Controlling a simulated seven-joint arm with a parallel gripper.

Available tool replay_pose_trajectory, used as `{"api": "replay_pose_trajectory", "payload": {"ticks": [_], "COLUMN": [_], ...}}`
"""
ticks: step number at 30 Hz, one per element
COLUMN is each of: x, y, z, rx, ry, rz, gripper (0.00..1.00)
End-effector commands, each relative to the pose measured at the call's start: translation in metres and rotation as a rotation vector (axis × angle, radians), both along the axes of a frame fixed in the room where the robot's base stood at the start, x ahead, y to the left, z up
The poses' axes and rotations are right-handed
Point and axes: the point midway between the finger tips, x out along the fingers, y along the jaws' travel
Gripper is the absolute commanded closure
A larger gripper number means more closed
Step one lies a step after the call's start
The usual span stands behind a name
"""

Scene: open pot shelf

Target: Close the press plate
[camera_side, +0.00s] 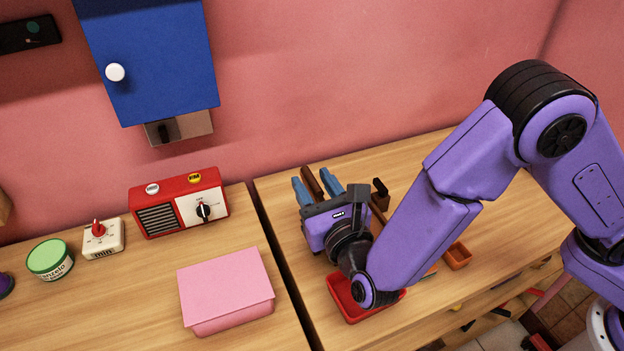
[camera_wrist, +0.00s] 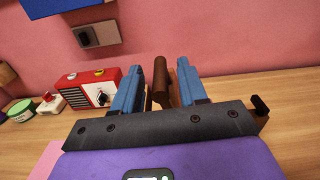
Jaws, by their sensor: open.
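My gripper (camera_side: 313,181) is open, with its two blue fingers pointing toward the back wall. A brown bar with a rounded top (camera_wrist: 160,78) stands between the fingers in the wrist view, with visible gaps beside it. It looks like part of the press, and whether the fingers touch it I cannot tell. In the side view, a dark brown piece with a black top (camera_side: 380,188) shows just right of my gripper. A black knob (camera_wrist: 260,106) shows at the right in the wrist view. The press plate itself is mostly hidden behind my gripper and wrist, so its angle is unclear.
A pink box (camera_side: 226,285), red radio (camera_side: 180,203), white timer (camera_side: 102,240) and green-lidded tin (camera_side: 50,259) stand left. A blue cabinet (camera_side: 150,60) hangs above.

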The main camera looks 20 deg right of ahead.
Motion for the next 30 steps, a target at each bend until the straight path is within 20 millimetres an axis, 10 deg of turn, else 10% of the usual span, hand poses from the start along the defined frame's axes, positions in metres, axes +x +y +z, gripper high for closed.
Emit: {"api": "replay_pose_trajectory", "payload": {"ticks": [14,18,30], "x": [0.0129,0.0128,0.0126], "y": [-0.0002,-0.0002,-0.0044], "z": [0.0000,0.0001,0.0014], "rx": [0.000,0.000,0.054], "ry": [0.000,0.000,0.000], "rz": [0.000,0.000,0.001], "gripper": [0.58,1.00,1.00]}}
